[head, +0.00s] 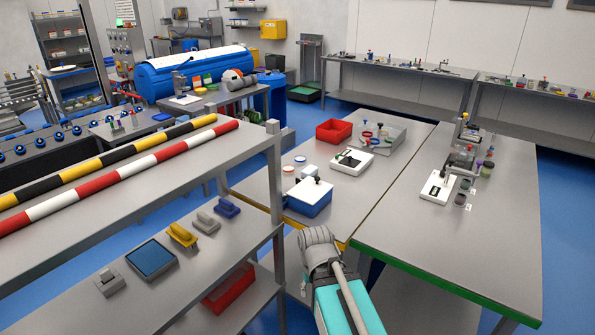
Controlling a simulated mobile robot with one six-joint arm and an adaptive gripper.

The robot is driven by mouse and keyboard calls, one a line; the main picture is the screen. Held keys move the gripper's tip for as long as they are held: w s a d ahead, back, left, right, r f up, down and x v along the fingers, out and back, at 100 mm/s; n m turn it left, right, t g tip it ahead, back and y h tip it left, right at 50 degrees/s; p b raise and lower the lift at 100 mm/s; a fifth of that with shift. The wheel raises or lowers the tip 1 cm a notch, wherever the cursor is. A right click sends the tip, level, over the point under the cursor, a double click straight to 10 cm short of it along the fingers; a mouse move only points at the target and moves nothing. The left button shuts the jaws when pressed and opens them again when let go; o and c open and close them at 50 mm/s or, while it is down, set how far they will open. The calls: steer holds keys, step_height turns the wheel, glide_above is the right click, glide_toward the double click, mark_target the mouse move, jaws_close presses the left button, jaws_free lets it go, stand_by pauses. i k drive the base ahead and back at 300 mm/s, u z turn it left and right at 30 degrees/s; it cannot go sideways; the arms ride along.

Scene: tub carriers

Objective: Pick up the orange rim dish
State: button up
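In the head view, small round pieces with coloured rims sit on and beside a grey tray (393,136) on the middle bench. One of them, a small ring-shaped piece (367,134), looks reddish-orange, but it is too small to tell whether it is the dish. My arm reaches up from the bottom edge, with a teal link and a grey joint in front of the bench's near end. My gripper's fingers do not show, so I cannot see whether it holds anything.
On the middle bench (410,150) stand a red bin (333,132), a white scale (352,162) and a blue box with a white top (309,197). A grey shelf rack (160,170) with striped poles is at left. The right bench (420,240) has a broad clear near part.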

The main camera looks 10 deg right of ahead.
mark_target(288, 169)
steer(key=z, duration=0.15)
steer(key=i, duration=1)
steer(key=z, duration=1)
steer(key=k, duration=0.7)
steer(key=u, duration=0.05)
